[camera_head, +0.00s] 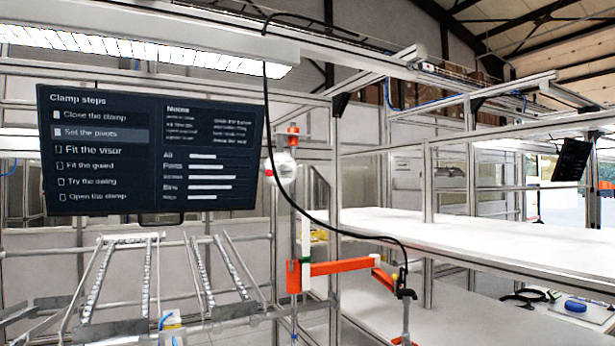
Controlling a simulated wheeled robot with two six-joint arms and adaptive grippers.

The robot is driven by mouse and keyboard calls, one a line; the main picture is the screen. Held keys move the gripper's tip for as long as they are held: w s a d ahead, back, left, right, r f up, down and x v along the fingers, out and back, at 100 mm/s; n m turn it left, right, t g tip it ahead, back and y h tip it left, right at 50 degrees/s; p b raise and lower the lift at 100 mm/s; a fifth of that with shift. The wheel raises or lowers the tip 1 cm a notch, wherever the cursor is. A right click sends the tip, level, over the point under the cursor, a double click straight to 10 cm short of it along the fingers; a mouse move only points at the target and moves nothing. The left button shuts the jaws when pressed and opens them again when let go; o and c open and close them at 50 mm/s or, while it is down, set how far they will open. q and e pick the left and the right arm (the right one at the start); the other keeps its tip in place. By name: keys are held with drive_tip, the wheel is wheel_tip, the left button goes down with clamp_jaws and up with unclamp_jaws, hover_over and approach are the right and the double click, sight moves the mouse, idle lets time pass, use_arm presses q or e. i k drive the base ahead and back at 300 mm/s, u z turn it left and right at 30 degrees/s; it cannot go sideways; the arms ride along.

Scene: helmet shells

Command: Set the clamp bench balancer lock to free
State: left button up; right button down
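A vertical post carries a round silver-white unit (284,164) with small red parts, left of the picture's middle. Below it, an orange jointed arm (340,268) reaches right from the post, with a small green part (305,261) near its base. A dark tool-like end (404,292) hangs at the arm's right end, with a black cable running up from it. I cannot tell which part is the balancer lock or how it is set. Neither of my grippers shows.
A dark screen (150,150) headed "Clamp steps" hangs at the left, with "Set the pivots" highlighted. Sloped metal racks (130,285) stand below it. A long white bench top (470,240) fills the right. A blue item (576,306) and dark tools (530,296) lie on the lower right surface.

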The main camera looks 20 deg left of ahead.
sight(268, 172)
drive_tip(key=u, duration=0.25)
drive_tip(key=i, duration=0.7)
drive_tip(key=u, duration=0.55)
